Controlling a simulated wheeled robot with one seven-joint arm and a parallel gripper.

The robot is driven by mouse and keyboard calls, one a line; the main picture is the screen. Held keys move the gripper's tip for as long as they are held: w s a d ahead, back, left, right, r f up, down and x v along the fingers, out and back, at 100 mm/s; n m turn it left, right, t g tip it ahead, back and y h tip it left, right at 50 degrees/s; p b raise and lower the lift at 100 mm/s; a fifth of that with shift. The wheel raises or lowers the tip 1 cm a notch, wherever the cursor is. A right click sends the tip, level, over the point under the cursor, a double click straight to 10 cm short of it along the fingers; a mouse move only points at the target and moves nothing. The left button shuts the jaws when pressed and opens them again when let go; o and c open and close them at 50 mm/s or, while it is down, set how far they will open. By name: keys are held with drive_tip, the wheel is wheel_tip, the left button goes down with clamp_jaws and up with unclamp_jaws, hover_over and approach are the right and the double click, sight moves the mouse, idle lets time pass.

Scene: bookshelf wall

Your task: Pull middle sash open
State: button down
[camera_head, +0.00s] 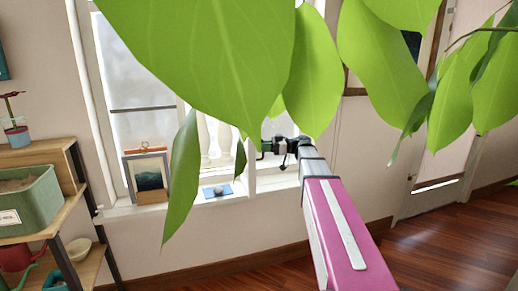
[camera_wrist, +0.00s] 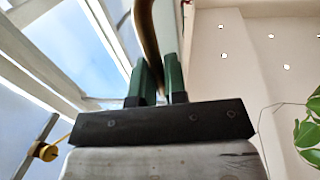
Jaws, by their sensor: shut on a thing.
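The white-framed window (camera_head: 97,75) stands behind large green leaves in the head view. Its middle part (camera_head: 215,150) is mostly hidden by the leaves. I cannot tell there whether the middle sash is ajar. My gripper (camera_head: 265,147) is at the window's right portion, partly covered by a leaf. In the wrist view, the green fingers of my gripper (camera_wrist: 160,84) are shut on a curved brownish handle (camera_wrist: 146,35) beside a white upright of the window. The handle's far end is out of view.
Large leaves (camera_head: 230,50) hang close before the head camera. A framed picture (camera_head: 148,178) and a small blue item (camera_head: 217,191) stand on the white sill (camera_head: 118,211). A shelf with a green planter (camera_head: 28,205) is at left. Wooden floor lies open at lower right.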

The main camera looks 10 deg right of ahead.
drive_tip(key=shift+w+d, duration=0.15)
drive_tip(key=shift+d, duration=0.05)
drive_tip(key=c, duration=1.5)
unclamp_jaws()
drive_tip(key=shift+o, duration=0.2)
drive_tip(key=d, duration=1)
drive_tip(key=shift+d, duration=0.35)
